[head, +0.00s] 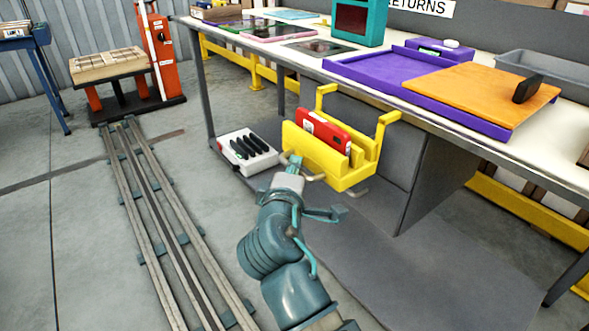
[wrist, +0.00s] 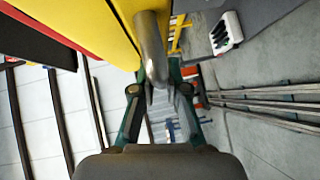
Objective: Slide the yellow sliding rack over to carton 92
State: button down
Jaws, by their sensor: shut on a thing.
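The yellow sliding rack (head: 312,155) hangs by hooked arms at the front edge of the workbench and holds a red case (head: 325,131). A grey bar handle sticks out from its near side. My gripper (head: 294,166) is at that handle. In the wrist view the rack (wrist: 95,28) fills the upper left, and the grey handle (wrist: 150,45) runs down between the fingers of my gripper (wrist: 153,88), which is shut on it. Part of the grip is hidden behind the handle. I cannot make out a carton marked 92.
A white box (head: 262,160) with black items sits low, left of the rack. The workbench carries a purple tray (head: 372,76) and an orange board (head: 480,92). A grey panel (head: 440,165) stands below, right of the rack. Floor rails (head: 150,205) run at left.

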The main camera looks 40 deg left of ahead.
jog(key=c, duration=1.2)
grip_release()
